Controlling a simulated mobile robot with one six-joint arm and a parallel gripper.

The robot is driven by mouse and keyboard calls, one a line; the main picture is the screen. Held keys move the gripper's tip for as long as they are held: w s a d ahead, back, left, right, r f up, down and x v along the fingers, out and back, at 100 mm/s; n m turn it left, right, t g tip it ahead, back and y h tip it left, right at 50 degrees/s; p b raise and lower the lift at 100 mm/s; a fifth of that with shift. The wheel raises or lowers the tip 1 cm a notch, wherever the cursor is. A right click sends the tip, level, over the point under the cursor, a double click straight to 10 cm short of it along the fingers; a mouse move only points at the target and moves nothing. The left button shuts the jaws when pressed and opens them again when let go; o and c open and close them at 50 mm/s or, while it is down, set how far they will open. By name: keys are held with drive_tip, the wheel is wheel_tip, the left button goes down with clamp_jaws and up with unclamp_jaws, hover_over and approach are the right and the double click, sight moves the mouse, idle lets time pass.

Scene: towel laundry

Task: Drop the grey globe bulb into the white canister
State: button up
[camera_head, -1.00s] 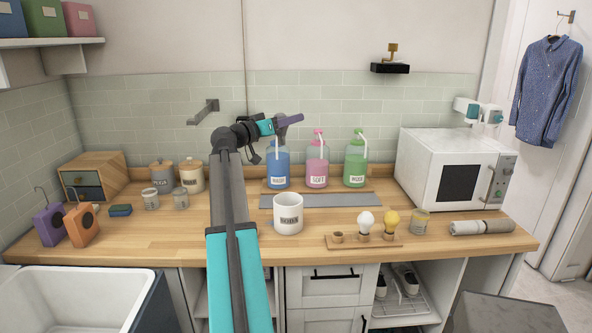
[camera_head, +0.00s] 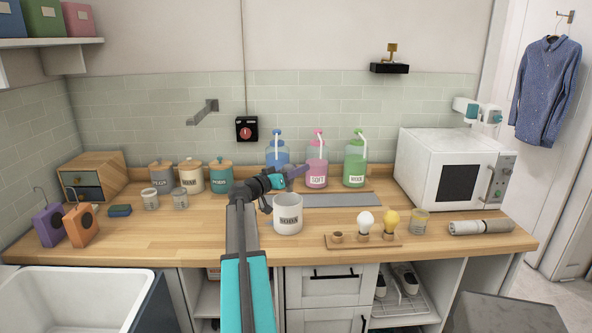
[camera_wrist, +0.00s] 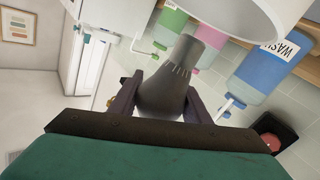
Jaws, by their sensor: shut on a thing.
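The grey globe bulb (camera_wrist: 165,95) sits between the two purple fingers of my gripper (camera_wrist: 155,104) in the wrist view, with its narrow neck pointing away from the palm. My gripper (camera_head: 297,171) is shut on it. In the head view the bulb cannot be made out.
Blue, pink (camera_head: 317,168) and green (camera_head: 355,168) pump bottles stand behind the canister. A wooden holder (camera_head: 385,243) with a white and a yellow bulb lies to its right. Lidded canisters and jars stand left of my arm.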

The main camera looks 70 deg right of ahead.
drive_tip(key=shift+f, duration=0.1)
drive_tip(key=shift+f, duration=2.9)
drive_tip(key=o, duration=1.1)
drive_tip(key=shift+o, duration=0.2)
drive_tip(key=b+v, duration=0.4)
drive_tip(key=v, duration=0.9)
drive_tip(key=shift+w+a, duration=0.2)
drive_tip(key=shift+a, duration=0.15)
